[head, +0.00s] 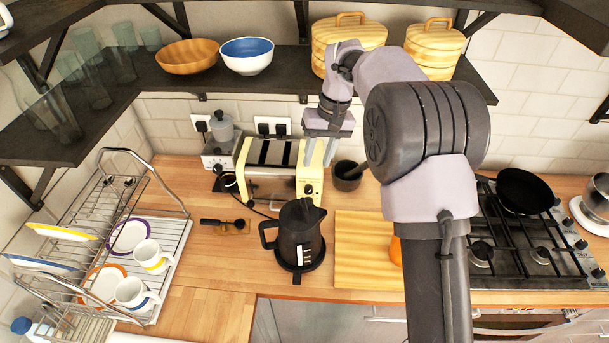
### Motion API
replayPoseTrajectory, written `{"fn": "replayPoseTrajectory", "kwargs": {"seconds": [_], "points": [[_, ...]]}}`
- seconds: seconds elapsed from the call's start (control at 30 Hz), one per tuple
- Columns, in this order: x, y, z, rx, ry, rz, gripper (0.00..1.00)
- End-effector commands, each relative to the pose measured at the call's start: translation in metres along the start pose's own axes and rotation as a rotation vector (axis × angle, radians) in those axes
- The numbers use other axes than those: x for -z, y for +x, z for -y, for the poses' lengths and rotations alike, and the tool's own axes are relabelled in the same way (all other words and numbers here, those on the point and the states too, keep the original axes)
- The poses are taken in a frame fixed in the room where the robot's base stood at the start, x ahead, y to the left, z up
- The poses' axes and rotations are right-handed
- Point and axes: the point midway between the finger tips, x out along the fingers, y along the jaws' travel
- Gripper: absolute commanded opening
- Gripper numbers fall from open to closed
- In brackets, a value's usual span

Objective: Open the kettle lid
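The black kettle (298,236) stands upright on its base on the wooden counter, in the middle of the head view. Its handle points left and its spout points right. The lid (299,209) on top looks closed. My gripper (318,157) hangs above and behind the kettle, in front of the yellow toaster's right end, apart from the kettle. Its two fingers point down with a gap between them, and nothing shows between them.
The yellow toaster (262,186) stands behind the kettle. A cutting board (360,262) lies to the right, with an orange thing partly hidden by my arm. A dish rack (165,268) stands left, the hob (535,240) right. A dark shelf (290,88) hangs above.

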Motion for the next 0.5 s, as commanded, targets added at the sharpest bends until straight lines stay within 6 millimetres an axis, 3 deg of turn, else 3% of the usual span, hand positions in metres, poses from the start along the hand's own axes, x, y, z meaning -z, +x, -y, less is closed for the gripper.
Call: {"fn": "replayPoseTrajectory", "kwargs": {"seconds": [0.03,0.3,0.5], "points": [[-0.001,0.017,-0.001,0.001,0.001,0.005,0.35],[-0.001,0.099,0.000,0.001,0.002,0.004,0.35],[-0.001,0.141,0.000,0.000,0.002,0.002,0.35]]}}
